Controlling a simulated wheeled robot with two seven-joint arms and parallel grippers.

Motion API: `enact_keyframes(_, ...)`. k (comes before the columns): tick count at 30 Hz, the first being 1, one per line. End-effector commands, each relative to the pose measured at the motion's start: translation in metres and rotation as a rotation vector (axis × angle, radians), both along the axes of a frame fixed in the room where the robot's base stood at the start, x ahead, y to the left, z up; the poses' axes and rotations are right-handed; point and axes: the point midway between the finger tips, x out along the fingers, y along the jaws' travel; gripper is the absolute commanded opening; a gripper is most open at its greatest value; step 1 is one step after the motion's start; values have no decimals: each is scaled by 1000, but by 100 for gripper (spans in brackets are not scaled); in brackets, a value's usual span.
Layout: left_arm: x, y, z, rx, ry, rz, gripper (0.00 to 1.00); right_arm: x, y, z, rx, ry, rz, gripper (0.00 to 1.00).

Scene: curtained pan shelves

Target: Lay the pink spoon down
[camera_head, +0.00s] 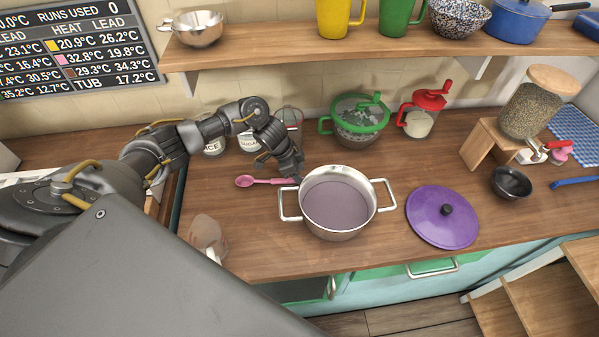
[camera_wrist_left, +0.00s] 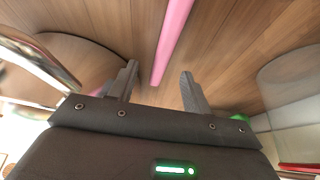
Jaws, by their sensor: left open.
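The pink spoon (camera_head: 262,181) lies on the wooden counter, left of the steel pot (camera_head: 338,224). Its bowl points left and its handle runs right, toward the pot's rim, with the end by my gripper. My left gripper (camera_head: 287,175) is over the handle end, behind the pot's left handle. In the left wrist view the pink handle (camera_wrist_left: 173,40) runs between the two spread fingers of my left gripper (camera_wrist_left: 158,74), with gaps on both sides. The fingers are open and hold nothing. Whether the handle touches the counter along its whole length is hard to tell. My right gripper is out of view.
A purple lid (camera_head: 442,217) lies right of the pot. A clear glass (camera_head: 207,236) stands at the front left. Jars (camera_head: 249,140), a green-lidded bowl (camera_head: 358,118) and a red-topped jug (camera_head: 421,112) stand at the back. A shelf (camera_head: 300,45) runs above.

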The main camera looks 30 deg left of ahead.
Motion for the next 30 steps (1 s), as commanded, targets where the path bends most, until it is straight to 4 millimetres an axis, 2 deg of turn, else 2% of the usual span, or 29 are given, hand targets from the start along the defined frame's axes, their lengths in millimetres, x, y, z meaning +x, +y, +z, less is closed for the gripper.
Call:
enact_keyframes(5,-1,2,3,0,-1,0,49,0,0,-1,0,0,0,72)
enact_keyframes(8,-2,6,13,0,-3,-1,49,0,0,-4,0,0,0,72)
enact_keyframes(21,-20,33,85,0,-2,0,49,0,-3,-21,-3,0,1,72)
enact_keyframes(25,-23,36,95,1,-1,-1,49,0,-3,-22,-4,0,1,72)
enact_keyframes(30,-24,37,99,0,0,0,49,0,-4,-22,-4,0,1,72)
